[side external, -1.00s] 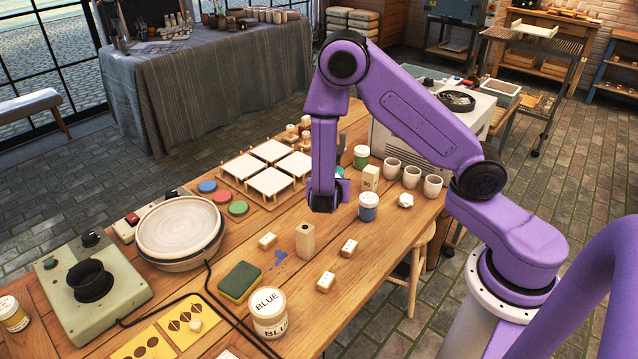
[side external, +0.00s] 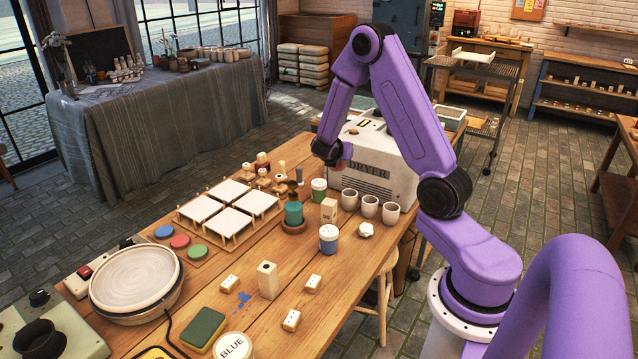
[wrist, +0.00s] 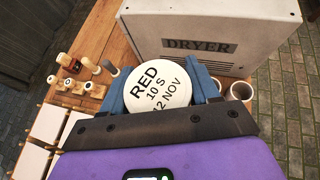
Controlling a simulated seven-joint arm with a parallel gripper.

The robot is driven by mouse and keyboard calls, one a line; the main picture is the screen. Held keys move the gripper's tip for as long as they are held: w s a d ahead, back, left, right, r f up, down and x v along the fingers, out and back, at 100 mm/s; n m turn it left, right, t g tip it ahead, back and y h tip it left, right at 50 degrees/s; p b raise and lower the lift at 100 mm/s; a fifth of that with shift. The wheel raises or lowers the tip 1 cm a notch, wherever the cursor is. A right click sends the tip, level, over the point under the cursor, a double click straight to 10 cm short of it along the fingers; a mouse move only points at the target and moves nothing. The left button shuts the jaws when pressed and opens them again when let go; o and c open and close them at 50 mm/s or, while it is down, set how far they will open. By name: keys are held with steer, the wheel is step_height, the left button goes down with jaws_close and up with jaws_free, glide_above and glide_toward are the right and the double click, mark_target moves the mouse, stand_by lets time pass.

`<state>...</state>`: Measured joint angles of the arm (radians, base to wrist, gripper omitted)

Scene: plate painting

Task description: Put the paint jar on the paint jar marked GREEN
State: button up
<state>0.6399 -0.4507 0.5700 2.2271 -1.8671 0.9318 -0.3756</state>
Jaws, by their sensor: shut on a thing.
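My gripper (side external: 338,160) is shut on a paint jar. The jar's white lid (wrist: 158,86) reads RED 10 S 12 NOV in the wrist view, between the blue fingers. A reddish bit of the jar (side external: 345,164) shows in the side view, in front of the dryer. A green-banded jar with a white lid (side external: 319,190) stands on the table below and slightly left of my gripper there; its marking is too small to read. A blue-banded jar (side external: 328,238) stands nearer the front. A jar marked BLUE (side external: 233,345) is at the bottom edge.
The white dryer (side external: 375,165) stands close behind my gripper. White tiles (side external: 230,192) lie to the left. Wooden stamps (side external: 263,168) stand behind.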

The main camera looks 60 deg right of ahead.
steer(key=shift+w+d, duration=0.1)
steer(key=shift+d, duration=0.3)
steer(key=w+d+f, duration=0.2)
steer(key=w+f, duration=0.1)
steer(key=w+d+f, duration=0.3)
steer(key=w, duration=0.1)
steer(key=w+d+f, duration=0.2)
steer(key=w+f, duration=0.1)
steer(key=shift+w+d, duration=0.2)
steer(key=shift+w, duration=0.2)
steer(key=shift+w+d+f, duration=0.1)
steer(key=shift+w+f, duration=0.05)
steer(key=shift+f, duration=1.7)
steer(key=shift+f, duration=0.15)
steer(key=o, duration=1.1)
